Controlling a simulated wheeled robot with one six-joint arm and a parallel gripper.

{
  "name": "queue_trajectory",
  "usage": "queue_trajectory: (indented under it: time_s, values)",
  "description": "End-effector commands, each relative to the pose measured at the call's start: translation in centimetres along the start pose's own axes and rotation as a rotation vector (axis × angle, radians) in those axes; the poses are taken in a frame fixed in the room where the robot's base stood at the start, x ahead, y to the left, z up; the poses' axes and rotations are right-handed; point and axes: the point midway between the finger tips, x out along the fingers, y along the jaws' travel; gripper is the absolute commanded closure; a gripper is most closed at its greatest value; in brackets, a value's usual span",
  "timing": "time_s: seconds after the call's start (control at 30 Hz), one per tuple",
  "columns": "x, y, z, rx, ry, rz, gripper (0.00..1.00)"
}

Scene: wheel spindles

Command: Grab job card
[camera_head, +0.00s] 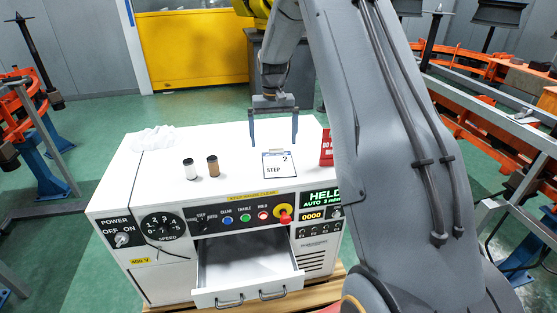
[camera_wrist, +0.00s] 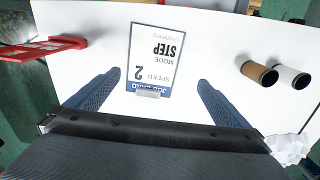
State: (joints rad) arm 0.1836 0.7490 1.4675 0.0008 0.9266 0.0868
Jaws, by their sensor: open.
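The job card (camera_head: 279,165) is a white sheet with a blue band and the words "STEP" and "2". It lies on the white top of the machine cabinet (camera_head: 150,180), near its right part. In the wrist view the job card (camera_wrist: 155,55) appears upside down, with a small grey clip (camera_wrist: 148,94) at its blue-banded edge. My gripper (camera_head: 273,143) is open and empty above the cabinet top, behind the card. In the wrist view its two blue fingers (camera_wrist: 150,82) stand apart on either side of the card's clip end, not touching it.
A crumpled white cloth (camera_head: 153,138) lies at the back left. An open drawer (camera_head: 247,265) juts out in front.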

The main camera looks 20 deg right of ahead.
Motion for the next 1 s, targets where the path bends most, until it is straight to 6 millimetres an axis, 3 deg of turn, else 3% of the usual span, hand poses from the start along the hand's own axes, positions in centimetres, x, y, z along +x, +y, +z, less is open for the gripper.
queue_trajectory:
  time_s: [0.1, 0.23, 1.0]
  values:
    - [0.5, 0.9, -2.0, 0.021, 0.000, 0.000, 0.00]
    - [0.8, 1.4, -3.1, 0.032, 0.001, 0.001, 0.00]
    - [8.5, 1.8, -3.0, 0.034, 0.000, 0.001, 0.00]
